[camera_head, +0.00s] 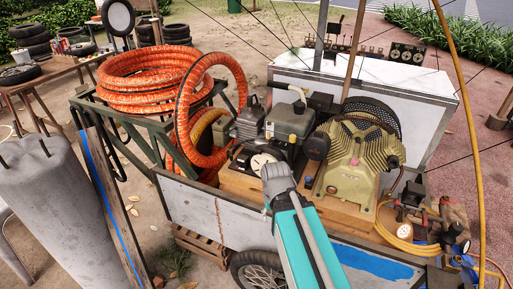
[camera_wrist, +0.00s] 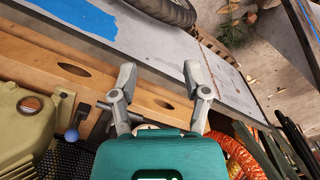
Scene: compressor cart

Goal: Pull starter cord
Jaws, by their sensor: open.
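The grey engine (camera_head: 290,122) sits on the wooden bed of the cart, left of the yellow-green compressor (camera_head: 352,165). A round white-faced part (camera_head: 262,163) is at the engine's front. I cannot make out a starter cord or its handle for certain. My gripper (camera_head: 279,176) is in front of the engine, over the cart's near side. In the wrist view my gripper (camera_wrist: 160,77) has its two fingers apart with nothing between them, above the wooden bed and the cart's side panel. A dark T-shaped part (camera_wrist: 83,113) shows left of the fingers, near a blue ball knob (camera_wrist: 72,135).
Orange hose (camera_head: 150,75) is coiled on a green rack at the left. The cart's side panel (camera_head: 200,208) and wheel (camera_head: 262,272) are in front. A yellow hose (camera_head: 470,120) hangs at the right. A grey cylinder (camera_head: 60,205) stands at the left.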

